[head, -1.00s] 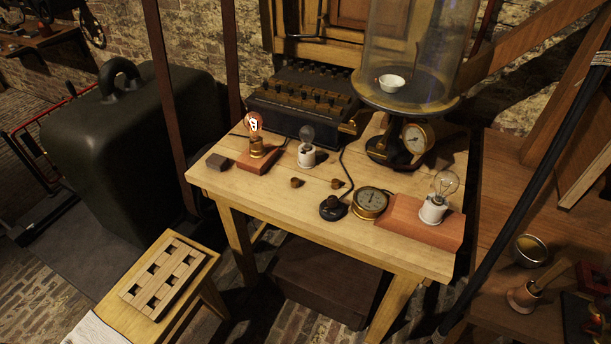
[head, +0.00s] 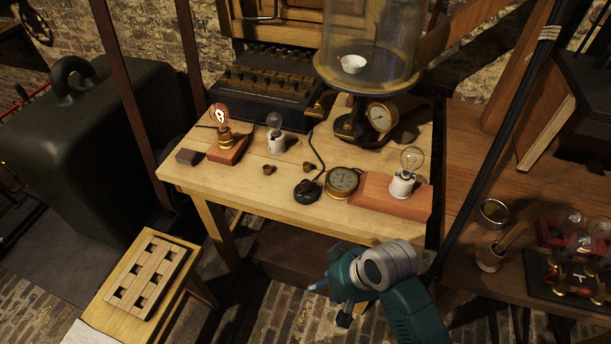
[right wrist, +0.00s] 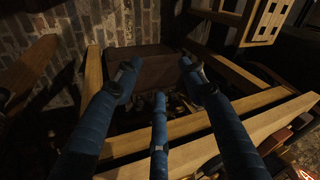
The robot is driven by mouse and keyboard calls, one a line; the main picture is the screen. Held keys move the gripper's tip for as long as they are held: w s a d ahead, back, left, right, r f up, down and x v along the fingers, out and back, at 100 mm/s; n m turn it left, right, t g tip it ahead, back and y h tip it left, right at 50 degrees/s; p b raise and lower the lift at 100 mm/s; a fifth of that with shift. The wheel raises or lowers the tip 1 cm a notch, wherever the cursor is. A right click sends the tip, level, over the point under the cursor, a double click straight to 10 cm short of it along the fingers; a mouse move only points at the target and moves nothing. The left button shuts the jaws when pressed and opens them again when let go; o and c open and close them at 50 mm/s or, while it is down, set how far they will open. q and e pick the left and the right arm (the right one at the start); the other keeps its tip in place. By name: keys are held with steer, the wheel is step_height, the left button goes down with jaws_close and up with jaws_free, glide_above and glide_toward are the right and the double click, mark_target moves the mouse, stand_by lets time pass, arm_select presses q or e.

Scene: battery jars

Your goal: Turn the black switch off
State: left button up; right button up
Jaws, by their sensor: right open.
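The black switch (head: 307,191) is a small, dark, rounded body near the front edge of the wooden table (head: 240,190), left of a brass gauge. A dark cord runs from it toward the back. Whether its lever is on or off is too small to tell. My right gripper (head: 328,298) has blue fingers and is in front of the table's front edge, nearer to me than the switch and apart from it. In the right wrist view its fingers (right wrist: 160,76) are spread and empty. My left gripper is not in view.
On the table are a glowing bulb (head: 219,115), two unlit bulbs, the brass gauge (head: 342,182), two small brown knobs and a glass bell jar (head: 372,50). A low stool with a slotted block (head: 147,275) stands at left. A dark box (right wrist: 150,72) lies under the table.

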steer(key=w+a+r+n+g, duration=0.1)
steer(key=w+a+r, duration=0.2)
steer(key=a, duration=0.2)
steer(key=w+a+r+g, duration=0.1)
steer(key=w+a+r, duration=0.1)
steer(key=w+a, duration=0.25)
steer(key=m+h, duration=0.4)
glide_toward(306, 182)
step_height(306, 182, down, 8)
steer(key=shift+w+d+f+p, duration=0.15)
steer(key=shift+f+p, duration=0.1)
steer(key=shift+p, duration=0.6)
steer(key=shift+c, duration=0.5)
jaws_close()
